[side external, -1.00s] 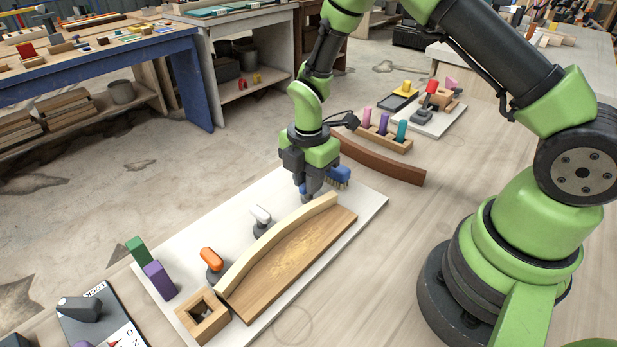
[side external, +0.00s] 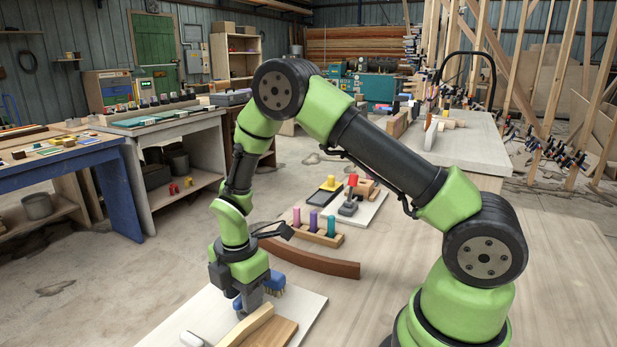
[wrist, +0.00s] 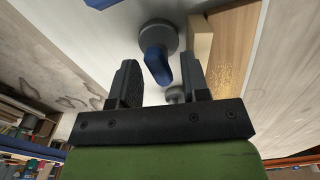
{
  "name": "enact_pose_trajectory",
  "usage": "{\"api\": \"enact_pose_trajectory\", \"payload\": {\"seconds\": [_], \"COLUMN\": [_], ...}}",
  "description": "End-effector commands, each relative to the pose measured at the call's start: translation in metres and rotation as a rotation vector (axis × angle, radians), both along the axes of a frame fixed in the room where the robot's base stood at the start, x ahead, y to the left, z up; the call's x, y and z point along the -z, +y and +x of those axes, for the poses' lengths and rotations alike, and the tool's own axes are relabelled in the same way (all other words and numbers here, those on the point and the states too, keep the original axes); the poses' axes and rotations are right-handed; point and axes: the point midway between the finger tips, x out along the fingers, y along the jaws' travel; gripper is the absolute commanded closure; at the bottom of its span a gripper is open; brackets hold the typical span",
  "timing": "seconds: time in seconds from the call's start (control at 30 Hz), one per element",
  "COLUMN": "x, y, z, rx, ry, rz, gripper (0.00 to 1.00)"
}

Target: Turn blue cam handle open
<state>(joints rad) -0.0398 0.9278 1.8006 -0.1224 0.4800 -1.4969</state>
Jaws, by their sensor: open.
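The blue cam handle (wrist: 157,66) sits on a round grey base at the top middle of the wrist view. It points down between the two fingers of my gripper (wrist: 159,62). The fingers are open, with a visible gap on each side of the handle. In the side view, my gripper (side external: 243,305) is low over the white board, and the handle is mostly hidden by the fingers.
Behind lie a brown curved piece (side external: 315,262) and a peg rack (side external: 318,236). The tabletop at right is clear.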

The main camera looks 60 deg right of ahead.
Motion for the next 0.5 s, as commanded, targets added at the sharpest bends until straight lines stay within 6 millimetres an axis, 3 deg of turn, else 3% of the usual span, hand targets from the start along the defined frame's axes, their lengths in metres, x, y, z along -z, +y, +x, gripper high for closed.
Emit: {"api": "enact_pose_trajectory", "payload": {"seconds": [0.5], "x": [0.0003], "y": [0.0009], "z": [-0.0012], "rx": [0.765], "ry": [0.005], "rz": [-0.001], "gripper": [0.55]}}
